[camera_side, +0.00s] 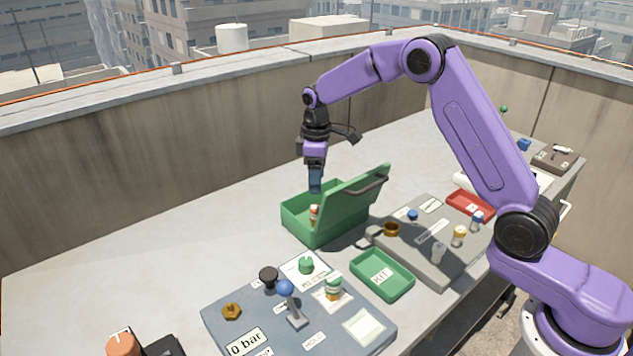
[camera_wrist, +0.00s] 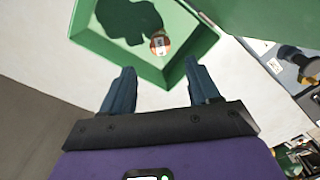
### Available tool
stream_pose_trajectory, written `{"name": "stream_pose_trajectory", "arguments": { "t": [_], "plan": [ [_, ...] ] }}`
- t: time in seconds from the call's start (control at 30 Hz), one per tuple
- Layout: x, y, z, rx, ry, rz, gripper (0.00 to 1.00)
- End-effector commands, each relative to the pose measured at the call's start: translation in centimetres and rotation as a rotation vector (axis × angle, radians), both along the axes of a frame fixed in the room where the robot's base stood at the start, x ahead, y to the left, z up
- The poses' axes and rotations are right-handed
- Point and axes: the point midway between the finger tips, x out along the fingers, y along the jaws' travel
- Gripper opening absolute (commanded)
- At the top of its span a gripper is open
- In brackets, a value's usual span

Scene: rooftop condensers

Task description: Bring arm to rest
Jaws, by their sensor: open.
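My arm is purple and reaches over the bench from the right in the side view. My gripper (camera_side: 315,182) points down above the green box (camera_side: 303,228), near its back left wall. In the wrist view the gripper (camera_wrist: 161,88) has its two blue fingers apart with nothing between them. The box also shows in the wrist view (camera_wrist: 130,68), with its lid (camera_wrist: 265,18) standing open. A small item with a white and orange-brown top (camera_wrist: 160,43) is inside the box, apart from the fingers. It also shows in the side view (camera_side: 314,215).
A grey-blue panel (camera_side: 225,318) with knobs and a lever stands in front. A green KIT tray (camera_side: 382,274), a grey panel (camera_side: 440,262) and a red tray (camera_side: 470,205) lie right of the box. The bench left of the box is clear. A concrete wall (camera_side: 130,180) runs behind.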

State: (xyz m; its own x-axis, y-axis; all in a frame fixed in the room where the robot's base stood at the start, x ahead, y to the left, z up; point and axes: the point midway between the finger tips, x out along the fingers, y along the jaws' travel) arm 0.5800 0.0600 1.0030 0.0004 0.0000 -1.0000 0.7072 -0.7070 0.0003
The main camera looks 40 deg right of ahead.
Motion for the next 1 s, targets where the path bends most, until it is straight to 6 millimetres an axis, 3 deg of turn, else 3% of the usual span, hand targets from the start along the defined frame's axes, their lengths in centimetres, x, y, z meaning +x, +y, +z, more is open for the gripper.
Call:
{"name": "stream_pose_trajectory", "arguments": {
  "t": [0.27, 0.43, 0.6, 0.7, 0.87, 1.0],
  "plan": [
    [-0.1, 0.4, 0.2, 0.001, -0.001, -0.001, 0.61],
    [-1.8, 3.9, 2.4, 0.013, -0.012, -0.020, 0.61],
    [-6.0, 9.0, 5.8, 0.038, -0.020, -0.059, 0.61],
    [-9.0, 11.0, 7.3, 0.048, -0.020, -0.073, 0.61],
    [-13.7, 12.2, 8.8, 0.056, -0.016, -0.060, 0.61],
    [-17.7, 11.7, 9.3, 0.054, -0.016, -0.019, 0.61]
  ]
}}
